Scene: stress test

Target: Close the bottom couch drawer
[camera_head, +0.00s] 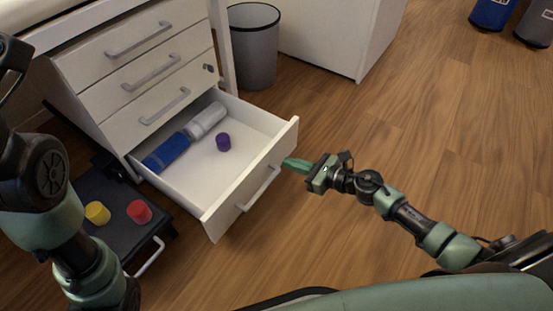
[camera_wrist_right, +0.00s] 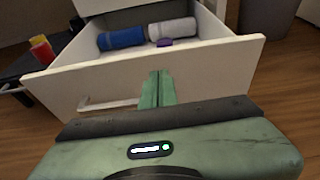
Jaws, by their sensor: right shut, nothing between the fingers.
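The white bottom drawer (camera_head: 250,190) is pulled far out of its cabinet. It holds a blue roll-shaped item (camera_head: 166,152), a white one (camera_head: 207,121) and a small purple cylinder (camera_head: 223,142). The drawer front also shows in the right wrist view (camera_wrist_right: 215,78), with its grey handle. My right gripper (camera_head: 287,163) is shut and empty, its green fingertips pointing at the drawer front near its right end, beside the handle. The fingertips show in the right wrist view (camera_wrist_right: 157,88) before the front panel; I cannot tell whether they touch. My left arm shows at the left; its gripper is out of view.
Three shut drawers with grey handles (camera_head: 150,72) sit above. A black low platform (camera_head: 120,222) left of the open drawer bears a yellow (camera_head: 97,213) and a red cylinder (camera_head: 139,211). A grey bin (camera_head: 254,50) stands behind. Wooden floor (camera_head: 420,120) to the right is clear.

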